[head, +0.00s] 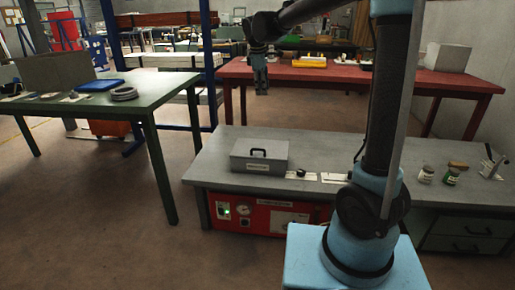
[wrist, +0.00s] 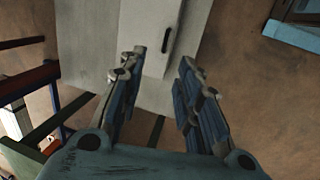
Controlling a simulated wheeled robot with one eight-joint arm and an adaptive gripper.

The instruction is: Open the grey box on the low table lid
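The grey box (head: 259,158) sits on the left part of the low table (head: 330,150), its lid down. My arm hides part of the low table.
A red machine (head: 255,215) stands under the low table. Small jars (head: 438,176) and papers (head: 335,178) lie on its top to the right. A green table (head: 150,92) stands at the left and a red table (head: 400,78) behind. Floor shows between the tables.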

